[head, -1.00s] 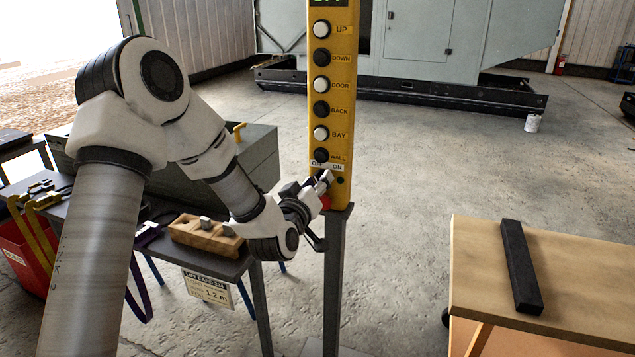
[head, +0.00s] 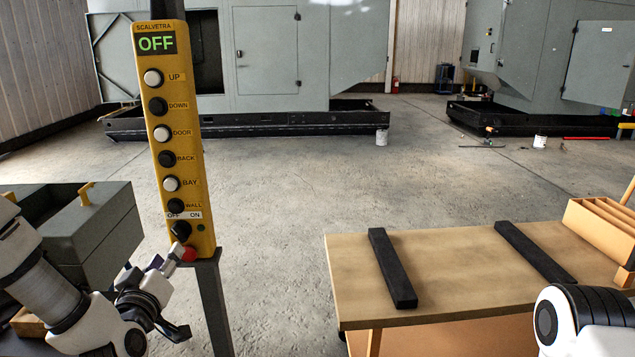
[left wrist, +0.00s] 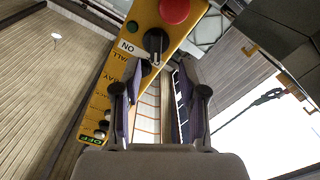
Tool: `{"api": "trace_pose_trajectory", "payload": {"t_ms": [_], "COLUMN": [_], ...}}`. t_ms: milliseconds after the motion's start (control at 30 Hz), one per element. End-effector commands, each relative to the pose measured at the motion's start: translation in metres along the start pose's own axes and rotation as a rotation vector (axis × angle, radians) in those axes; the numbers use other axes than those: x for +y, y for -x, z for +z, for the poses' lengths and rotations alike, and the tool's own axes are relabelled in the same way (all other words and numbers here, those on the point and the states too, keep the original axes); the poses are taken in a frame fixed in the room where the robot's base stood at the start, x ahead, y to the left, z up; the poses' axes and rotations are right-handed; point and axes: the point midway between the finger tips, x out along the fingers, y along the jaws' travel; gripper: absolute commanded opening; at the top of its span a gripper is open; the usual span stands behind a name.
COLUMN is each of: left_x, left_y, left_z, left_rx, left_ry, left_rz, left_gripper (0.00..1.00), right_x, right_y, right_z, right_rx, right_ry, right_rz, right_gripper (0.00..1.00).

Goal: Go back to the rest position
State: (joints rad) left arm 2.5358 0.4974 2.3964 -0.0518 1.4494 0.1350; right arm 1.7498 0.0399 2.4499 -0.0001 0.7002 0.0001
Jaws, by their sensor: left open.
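My left gripper (head: 172,293) is in the lower left of the head view, just left of and below the bottom of the yellow control box (head: 190,130). It is open, and nothing shows between its fingers. The left wrist view shows the two fingers apart (left wrist: 157,80), with the box behind them. The box's black rotary knob (head: 181,231) and red button (head: 189,254) are near the gripper. In the wrist view the knob (left wrist: 155,42) shows clear of the fingers. The box's display (head: 156,43) reads OFF. My right gripper is out of view.
The box stands on a grey post (head: 213,305). A grey bin (head: 105,232) is behind my left arm. A wooden table (head: 345,290) with two black bars (head: 392,268) is at the right. Open concrete floor (head: 300,180) lies beyond.

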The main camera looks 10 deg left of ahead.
Motion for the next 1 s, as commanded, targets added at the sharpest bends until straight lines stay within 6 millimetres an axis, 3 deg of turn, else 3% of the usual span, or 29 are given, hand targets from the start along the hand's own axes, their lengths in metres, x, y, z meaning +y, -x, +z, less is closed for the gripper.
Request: {"api": "trace_pose_trajectory", "payload": {"t_ms": [67,133,267,400,500,600,700,800,1000], "left_x": [-0.011,-0.024,-0.055,-0.093,-0.118,-0.137,-0.147,-0.150,-0.150], "left_y": [0.003,0.011,0.053,0.129,0.198,0.263,0.302,0.318,0.318], "left_z": [0.030,0.074,0.177,0.274,0.324,0.350,0.353,0.351,0.351], "left_rx": [-0.066,-0.164,-0.436,-0.787,-1.055,-1.297,-1.481,-1.557,-1.560], "left_ry": [-0.037,-0.097,-0.228,-0.358,-0.445,-0.518,-0.557,-0.567,-0.567], "left_rz": [-0.022,-0.044,-0.087,-0.139,-0.176,-0.212,-0.248,-0.263,-0.263], "left_gripper": [0.42,0.42,0.42,0.42,0.42,0.42,0.42,0.42,0.42], "right_x": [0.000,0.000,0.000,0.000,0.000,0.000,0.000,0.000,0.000], "right_y": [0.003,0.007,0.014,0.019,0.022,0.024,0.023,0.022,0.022], "right_z": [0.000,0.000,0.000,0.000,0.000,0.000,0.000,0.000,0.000], "right_rx": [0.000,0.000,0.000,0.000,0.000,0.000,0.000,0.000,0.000], "right_ry": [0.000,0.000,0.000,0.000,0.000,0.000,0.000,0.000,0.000], "right_rz": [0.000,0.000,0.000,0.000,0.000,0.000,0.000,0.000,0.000], "right_gripper": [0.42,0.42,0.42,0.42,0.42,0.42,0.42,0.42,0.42]}}
